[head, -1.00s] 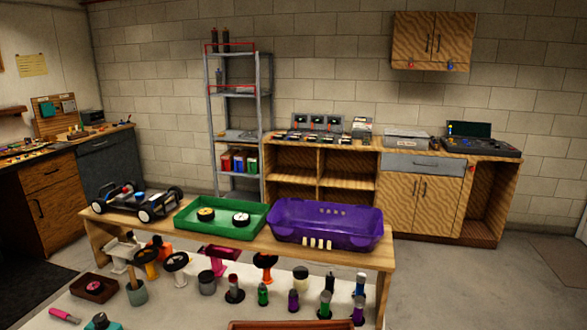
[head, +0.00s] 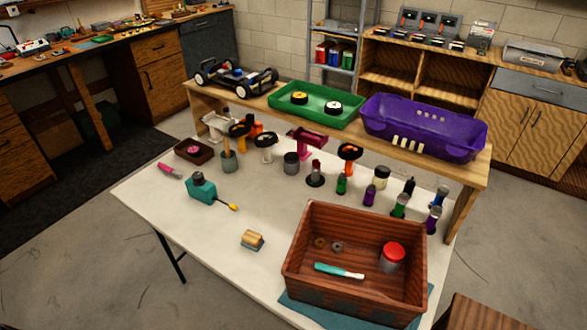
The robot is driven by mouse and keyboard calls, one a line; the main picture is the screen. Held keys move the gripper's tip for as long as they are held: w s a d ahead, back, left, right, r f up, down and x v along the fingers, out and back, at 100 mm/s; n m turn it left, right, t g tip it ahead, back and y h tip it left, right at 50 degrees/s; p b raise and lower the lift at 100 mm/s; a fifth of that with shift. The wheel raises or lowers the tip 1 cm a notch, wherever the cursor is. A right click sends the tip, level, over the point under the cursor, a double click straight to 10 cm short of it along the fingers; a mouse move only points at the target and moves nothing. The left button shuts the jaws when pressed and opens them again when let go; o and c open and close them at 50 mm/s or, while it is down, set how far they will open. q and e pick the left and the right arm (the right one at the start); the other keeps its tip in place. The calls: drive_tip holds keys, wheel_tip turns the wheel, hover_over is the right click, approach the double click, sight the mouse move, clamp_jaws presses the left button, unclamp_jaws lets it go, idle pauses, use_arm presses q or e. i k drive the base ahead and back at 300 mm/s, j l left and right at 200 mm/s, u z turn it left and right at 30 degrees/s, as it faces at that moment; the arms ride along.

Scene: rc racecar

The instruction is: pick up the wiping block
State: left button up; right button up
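In the head view, a small block (head: 252,240) lies on the white table left of the wooden crate. It has a tan wooden upper part and a bluish layer beneath, and it looks like the wiping block. Clear table surface surrounds it. Neither of my grippers shows in the head view.
A brown wooden crate (head: 303,235) stands at the table's front right, on a teal cloth (head: 300,308), with a red-lidded jar (head: 393,258) inside. Bottles and tools line the back below a raised shelf (head: 470,171).

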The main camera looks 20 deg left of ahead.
sight(252, 240)
drive_tip(key=z, duration=1.1)
drive_tip(key=u, duration=2.05)
